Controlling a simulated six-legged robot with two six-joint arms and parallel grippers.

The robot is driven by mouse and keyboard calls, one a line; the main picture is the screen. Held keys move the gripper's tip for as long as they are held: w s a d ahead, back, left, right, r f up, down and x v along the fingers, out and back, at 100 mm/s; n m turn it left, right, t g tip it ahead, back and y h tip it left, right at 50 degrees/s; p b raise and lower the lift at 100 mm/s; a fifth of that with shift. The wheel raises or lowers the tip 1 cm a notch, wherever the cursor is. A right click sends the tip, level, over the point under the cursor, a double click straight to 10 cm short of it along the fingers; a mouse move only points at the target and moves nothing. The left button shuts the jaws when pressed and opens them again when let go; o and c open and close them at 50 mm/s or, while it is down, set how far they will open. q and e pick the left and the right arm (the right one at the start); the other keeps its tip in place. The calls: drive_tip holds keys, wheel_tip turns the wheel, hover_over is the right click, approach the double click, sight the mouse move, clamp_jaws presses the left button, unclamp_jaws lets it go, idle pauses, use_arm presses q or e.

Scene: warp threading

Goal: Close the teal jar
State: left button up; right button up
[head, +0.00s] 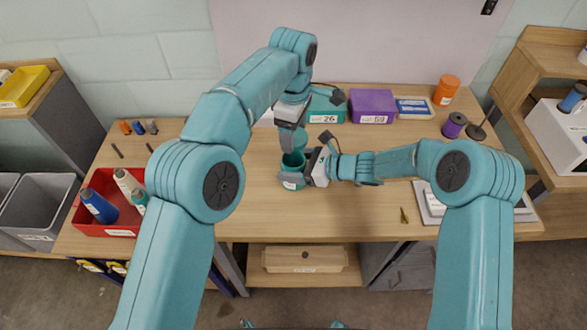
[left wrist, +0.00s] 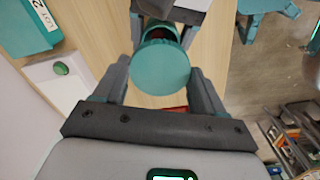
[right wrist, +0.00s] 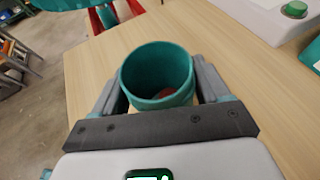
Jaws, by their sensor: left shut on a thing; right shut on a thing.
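The teal jar (head: 292,183) stands upright at the middle of the table, its mouth open. It also shows in the right wrist view (right wrist: 157,88), with something reddish inside. My right gripper (head: 300,176) is shut on the jar's sides from the right. My left gripper (head: 294,138) is shut on a round teal lid (head: 300,138) above and just behind the jar. In the left wrist view the lid (left wrist: 161,67) is a flat disc between the fingers, covering part of the jar beyond it. The lid is apart from the jar.
A red bin (head: 104,231) with several spools stands at the left. A teal box (head: 326,110), a purple box (head: 373,105), an orange jar (head: 446,89) and a purple spool (head: 454,125) are along the back. A small brass-coloured item (head: 404,216) lies front right.

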sight(293, 155)
use_arm(q)
drive_tip(key=shift+f, duration=2.4)
drive_tip(key=shift+f, duration=0.9)
drive_tip(key=shift+s+f, duration=0.1)
drive_tip(key=shift+f, duration=0.85)
drive_tip(key=shift+r, duration=0.5)
drive_tip(key=shift+r, duration=0.4)
